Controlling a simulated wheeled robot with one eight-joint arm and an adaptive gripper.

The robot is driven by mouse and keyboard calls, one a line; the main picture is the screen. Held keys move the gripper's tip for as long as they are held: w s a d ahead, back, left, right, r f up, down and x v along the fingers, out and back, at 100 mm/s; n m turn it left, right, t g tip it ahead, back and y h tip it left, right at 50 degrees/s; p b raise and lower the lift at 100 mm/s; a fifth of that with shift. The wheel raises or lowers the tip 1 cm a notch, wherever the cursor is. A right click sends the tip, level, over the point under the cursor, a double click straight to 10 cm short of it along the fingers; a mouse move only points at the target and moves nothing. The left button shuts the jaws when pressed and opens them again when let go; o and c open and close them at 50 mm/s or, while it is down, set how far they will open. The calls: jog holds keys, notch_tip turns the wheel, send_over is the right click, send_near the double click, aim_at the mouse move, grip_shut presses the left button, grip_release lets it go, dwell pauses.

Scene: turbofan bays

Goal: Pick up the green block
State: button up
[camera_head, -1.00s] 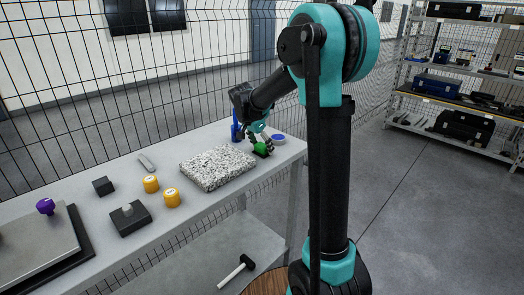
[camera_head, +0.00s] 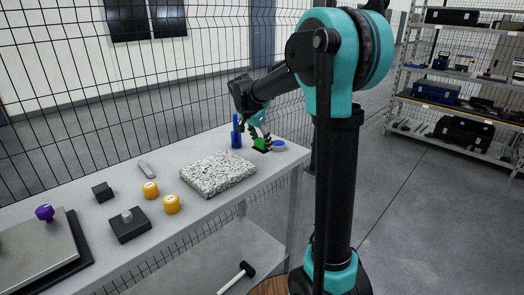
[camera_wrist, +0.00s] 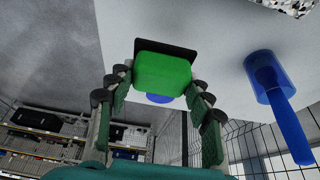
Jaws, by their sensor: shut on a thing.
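The green block (camera_head: 260,144) is at the far right end of the grey table (camera_head: 60,195), between the fingers of my gripper (camera_head: 261,140). In the wrist view the green block (camera_wrist: 163,75) sits between the two finger rows of my gripper (camera_wrist: 157,88), which is shut on it. A black flat piece (camera_wrist: 165,47) shows against the block's far side. I cannot tell whether the block is clear of it.
A blue upright piece (camera_head: 236,134) stands left of the gripper, and a round blue-topped piece (camera_head: 278,145) lies to its right. A speckled stone slab (camera_head: 218,173) lies in front. Yellow pieces (camera_head: 171,204) stand farther left. A wire fence runs behind the table.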

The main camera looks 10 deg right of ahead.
aim_at(262, 140)
notch_tip(262, 140, up, 15)
dwell(0.3)
